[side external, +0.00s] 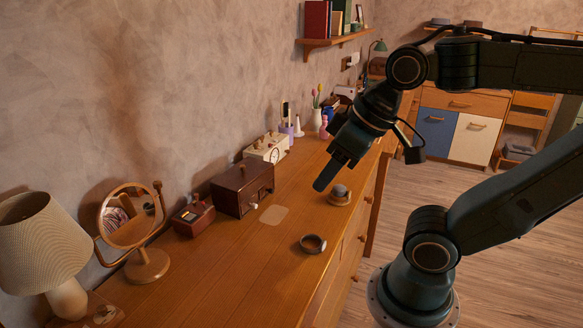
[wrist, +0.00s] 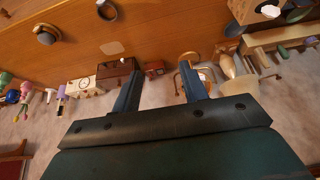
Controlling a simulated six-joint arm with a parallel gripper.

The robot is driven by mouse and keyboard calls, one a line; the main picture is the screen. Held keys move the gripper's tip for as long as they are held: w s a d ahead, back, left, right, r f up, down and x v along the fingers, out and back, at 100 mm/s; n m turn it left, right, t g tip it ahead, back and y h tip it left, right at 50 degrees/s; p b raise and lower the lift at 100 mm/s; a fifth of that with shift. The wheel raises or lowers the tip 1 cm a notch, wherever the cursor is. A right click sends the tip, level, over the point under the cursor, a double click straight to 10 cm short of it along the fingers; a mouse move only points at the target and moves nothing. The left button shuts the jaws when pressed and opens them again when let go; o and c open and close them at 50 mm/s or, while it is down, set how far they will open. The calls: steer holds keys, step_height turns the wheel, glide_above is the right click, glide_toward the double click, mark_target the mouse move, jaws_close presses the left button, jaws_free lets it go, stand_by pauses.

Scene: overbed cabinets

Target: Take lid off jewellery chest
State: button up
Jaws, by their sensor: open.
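The jewellery chest (side external: 242,188) is a dark brown wooden box standing against the wall on the long dresser top.
A small reddish box (side external: 194,218), a round mirror (side external: 131,217) and a lamp (side external: 42,245) stand left of the chest. A cream clock box (side external: 267,147) stands behind it. A pale flat patch (side external: 273,214), a dark ring (side external: 313,243) and a grey-topped wooden piece (side external: 340,196) lie in front.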

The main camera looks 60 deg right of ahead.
steer(key=w+d+r+m+g+h, duration=0.1)
steer(key=w+d+r+m, duration=0.1)
steer(key=w, duration=0.3)
steer(key=w+d+r+m, duration=0.2)
steer(key=w+r+m, duration=0.1)
steer(key=w, duration=0.3)
steer(key=m+g, duration=0.5)
steer(key=m, duration=0.9)
glide_above(242, 166)
steer(key=shift+h, duration=0.4)
steer(key=shift+a+f, duration=0.2)
steer(key=shift+f, duration=4.55)
steer(key=shift+a+f, duration=0.2)
steer(key=shift+f, duration=4.55)
steer(key=shift+f, duration=0.1)
steer(key=shift+d+f, duration=0.2)
steer(key=shift+f, duration=1.3)
steer(key=shift+d+f, duration=0.2)
steer(key=shift+f, duration=1.3)
steer(key=shift+c, duration=0.4)
jaws_close()
